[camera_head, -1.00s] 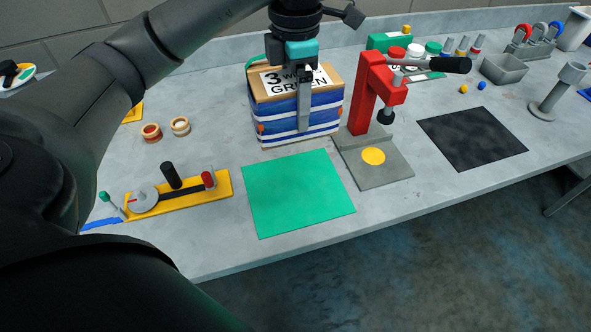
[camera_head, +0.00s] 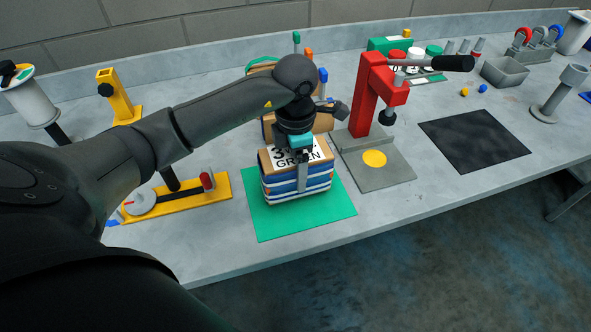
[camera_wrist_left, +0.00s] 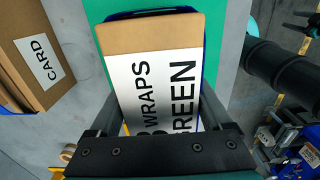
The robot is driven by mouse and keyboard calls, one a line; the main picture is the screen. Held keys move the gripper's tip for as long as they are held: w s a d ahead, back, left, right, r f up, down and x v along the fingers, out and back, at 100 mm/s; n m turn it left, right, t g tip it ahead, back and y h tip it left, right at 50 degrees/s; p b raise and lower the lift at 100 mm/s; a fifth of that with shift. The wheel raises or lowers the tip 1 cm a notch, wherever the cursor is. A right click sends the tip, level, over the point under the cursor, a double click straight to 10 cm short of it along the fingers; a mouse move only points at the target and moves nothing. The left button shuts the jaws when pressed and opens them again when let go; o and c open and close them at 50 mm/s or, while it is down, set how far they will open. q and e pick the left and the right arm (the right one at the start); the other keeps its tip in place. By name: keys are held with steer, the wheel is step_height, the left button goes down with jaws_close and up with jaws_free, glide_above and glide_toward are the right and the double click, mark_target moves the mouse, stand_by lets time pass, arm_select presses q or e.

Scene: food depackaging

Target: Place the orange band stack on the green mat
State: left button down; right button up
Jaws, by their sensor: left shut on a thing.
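A stack of blue and white layers (camera_head: 281,189) with a tan top and a label reading "3 WRAPS GREEN" is over the green mat (camera_head: 335,208). No orange band is clear on its visible sides. My left gripper (camera_head: 302,172) is shut on this stack from above, one finger down its front face. In the left wrist view the stack's tan top (camera_wrist_left: 152,38) and label lie between the two fingers, with the green mat (camera_wrist_left: 92,22) beneath. I cannot tell whether the stack touches the mat.
A red press (camera_head: 367,95) on a grey base stands right of the mat. A yellow fixture (camera_head: 215,184) lies left of it. A box marked CARD (camera_wrist_left: 38,58) sits nearby in the left wrist view. A black mat (camera_head: 472,138) lies farther right.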

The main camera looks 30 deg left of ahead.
arm_select(q)
steer(key=shift+f, duration=0.65)
steer(key=shift+f, duration=0.1)
jaws_free()
step_height(320, 180, up, 12)
steer(key=shift+r, duration=0.1)
